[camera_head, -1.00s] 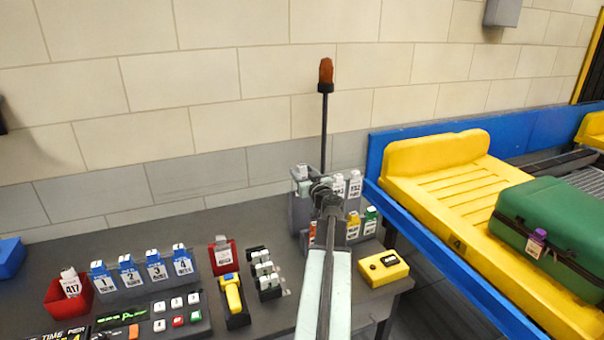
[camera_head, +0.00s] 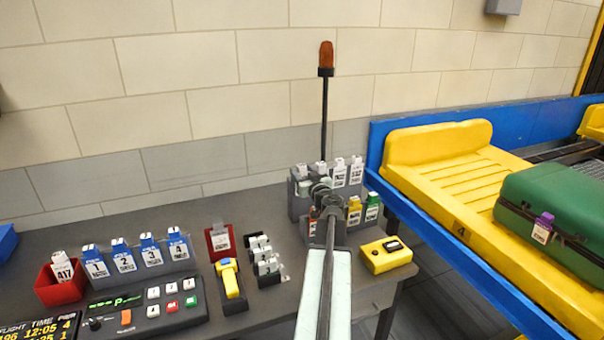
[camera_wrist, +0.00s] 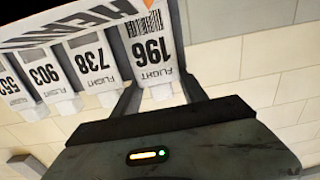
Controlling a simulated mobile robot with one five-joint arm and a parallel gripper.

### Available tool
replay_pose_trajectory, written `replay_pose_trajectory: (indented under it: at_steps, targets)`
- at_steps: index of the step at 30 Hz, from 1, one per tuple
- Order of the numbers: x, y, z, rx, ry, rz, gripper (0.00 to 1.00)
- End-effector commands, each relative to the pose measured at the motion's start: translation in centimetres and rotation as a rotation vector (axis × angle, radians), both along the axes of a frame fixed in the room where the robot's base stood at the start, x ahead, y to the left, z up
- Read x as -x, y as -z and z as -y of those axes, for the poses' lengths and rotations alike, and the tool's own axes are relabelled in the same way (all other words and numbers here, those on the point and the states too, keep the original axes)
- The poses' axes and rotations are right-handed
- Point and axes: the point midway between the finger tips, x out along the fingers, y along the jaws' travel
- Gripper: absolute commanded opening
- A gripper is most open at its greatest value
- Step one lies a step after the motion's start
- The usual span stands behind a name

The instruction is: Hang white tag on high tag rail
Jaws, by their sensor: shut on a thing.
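My gripper (camera_wrist: 155,82) is closed around a white tag marked 196 (camera_wrist: 152,48), with one finger at each side of it. In the wrist view the tag appears upside down, in line with other white tags marked 738 (camera_wrist: 93,62), 903 (camera_wrist: 48,75) and 552. In the head view my gripper (camera_head: 321,190) is in front of the grey tag rack at the back of the desk. The high tag rail (camera_head: 298,208) is the rack's upper row, with white tags (camera_head: 339,173) on it. I cannot tell whether the held tag rests on the rail.
Yellow and green tags (camera_head: 371,207) hang lower on the rack. A lamp pole (camera_head: 324,115) stands behind it. A yellow box (camera_head: 385,255) sits at the front right. Blue tags (camera_head: 150,250) and a red bin (camera_head: 62,285) are left. The yellow conveyor tray (camera_head: 435,150) is right.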

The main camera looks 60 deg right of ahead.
Motion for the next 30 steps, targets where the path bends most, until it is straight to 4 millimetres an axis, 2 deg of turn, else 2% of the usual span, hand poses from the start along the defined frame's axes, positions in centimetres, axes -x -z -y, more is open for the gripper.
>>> replay_pose_trajectory:
  at_steps: [3,4,6,15,19,30]
  targets:
    - [0.0,-0.1,0.0,0.0,0.0,0.0,0.09]
    - [0.0,-0.1,0.0,0.0,0.0,0.0,0.58]
    - [0.0,-0.1,0.0,0.0,-0.001,0.0,0.76]
    - [-0.1,0.0,-0.1,0.0,-0.001,0.0,0.76]
    - [0.5,-0.1,-0.6,0.0,-0.001,0.0,0.76]
    - [5.8,-0.1,-4.6,0.0,0.0,0.0,0.76]
